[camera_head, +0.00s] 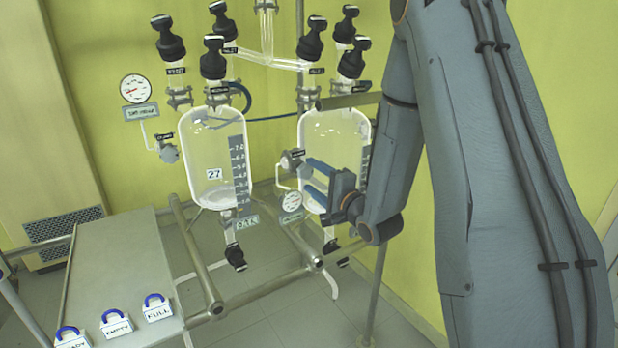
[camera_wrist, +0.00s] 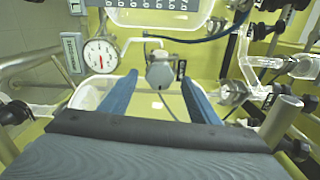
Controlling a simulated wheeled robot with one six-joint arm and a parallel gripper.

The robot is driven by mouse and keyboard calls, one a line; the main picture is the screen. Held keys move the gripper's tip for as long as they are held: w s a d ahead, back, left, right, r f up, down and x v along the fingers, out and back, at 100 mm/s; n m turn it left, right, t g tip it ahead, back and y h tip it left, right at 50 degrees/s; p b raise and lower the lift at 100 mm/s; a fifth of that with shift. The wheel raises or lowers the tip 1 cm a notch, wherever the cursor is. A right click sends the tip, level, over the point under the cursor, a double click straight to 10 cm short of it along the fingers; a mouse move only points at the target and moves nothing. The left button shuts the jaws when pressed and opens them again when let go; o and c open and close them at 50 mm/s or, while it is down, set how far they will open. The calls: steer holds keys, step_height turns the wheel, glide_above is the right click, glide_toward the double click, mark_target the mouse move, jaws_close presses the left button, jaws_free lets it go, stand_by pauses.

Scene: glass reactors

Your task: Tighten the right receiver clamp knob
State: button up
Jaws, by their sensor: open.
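My gripper (camera_head: 304,177) is open, its two blue fingers apart and pointing left, in front of the right glass receiver (camera_head: 335,125). A small grey round knob (camera_head: 291,160) with a label above it sits just beyond the upper fingertip in the head view. In the wrist view a grey knob (camera_wrist: 160,71) shows between the spread fingertips (camera_wrist: 159,78), seemingly ahead of them, with no contact visible. I cannot read its label, so I cannot tell for sure that it is the clamp knob. My gripper hides part of the right receiver.
A round gauge (camera_head: 291,201) hangs below the knob; a gauge (camera_wrist: 100,55) shows left in the wrist view. The left receiver (camera_head: 213,160) stands beside it. Metal frame rails (camera_head: 265,290) run below. A grey table (camera_head: 110,255) with labelled tags stands at left.

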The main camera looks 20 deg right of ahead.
steer(key=b+v, duration=0.1)
steer(key=v, duration=0.4)
steer(key=shift+s, duration=0.3)
steer(key=s+f+n+g+h, duration=0.5)
steer(key=s+f+n+g, duration=0.2)
steer(key=f+n+g, duration=0.1)
steer(key=s+a+n+g, duration=0.3)
steer(key=s+n+g, duration=0.4)
steer(key=s, duration=1.1)
steer(key=shift+s+a+f+g+h, duration=0.15)
steer(key=shift+f+g+h, duration=0.2)
steer(key=shift+g, duration=0.25)
